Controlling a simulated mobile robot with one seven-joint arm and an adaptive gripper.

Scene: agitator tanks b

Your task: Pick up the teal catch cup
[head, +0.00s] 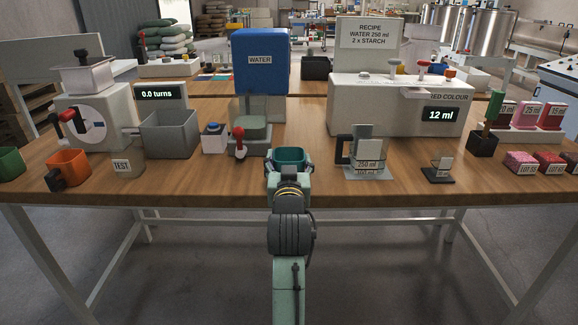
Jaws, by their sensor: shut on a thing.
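The teal catch cup (291,155) is at the front middle of the wooden table, directly beyond the end of my arm. My gripper (289,170) is at the cup, shut on it. The wrist hides the fingers and the lower part of the cup. The cup looks upright with its open top showing. I cannot tell whether its base touches the table.
The blue water dispenser (259,70) with a red-handled valve (239,143) stands behind and left. A clear measuring jug (367,155) stands to the right. A white button box (214,138) and grey bin (170,134) are left.

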